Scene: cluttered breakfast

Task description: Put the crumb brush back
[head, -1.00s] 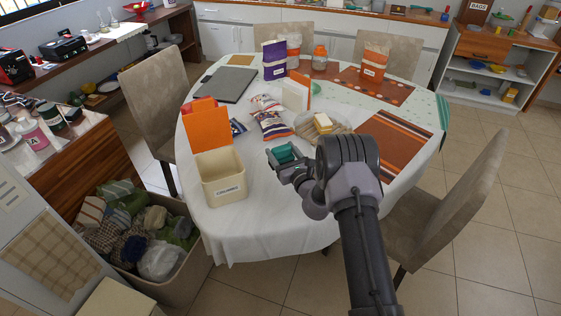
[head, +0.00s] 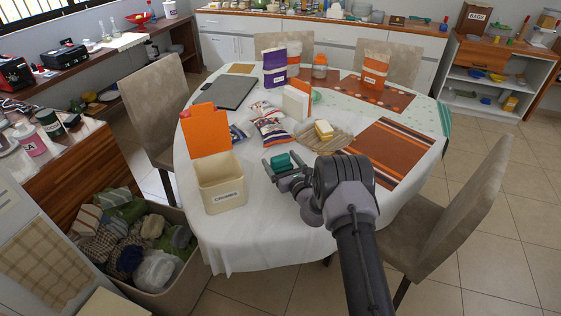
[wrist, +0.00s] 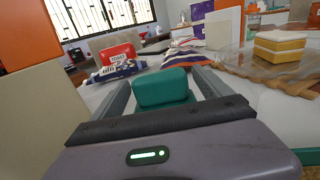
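A small teal block with rounded edges (head: 281,161) is at the tips of my gripper (head: 282,166), above the near part of the white-covered table (head: 262,235). It may be the crumb brush; no bristles show. In the wrist view the teal block (wrist: 163,88) sits between the two fingers, which lie close along both its sides, so my gripper looks shut on it. Left of my gripper stands a cream bin (head: 222,190) with an upright orange lid (head: 208,130) and a label that seems to read "Crumbs".
A yellow-and-white block (head: 323,129) lies on a tan tray (head: 340,142) behind my gripper. Snack packets (head: 271,130) and a laptop (head: 227,91) lie farther back. A striped orange mat (head: 390,150) is at the right. Chairs surround the table; a cloth-filled crate (head: 180,275) stands at the left.

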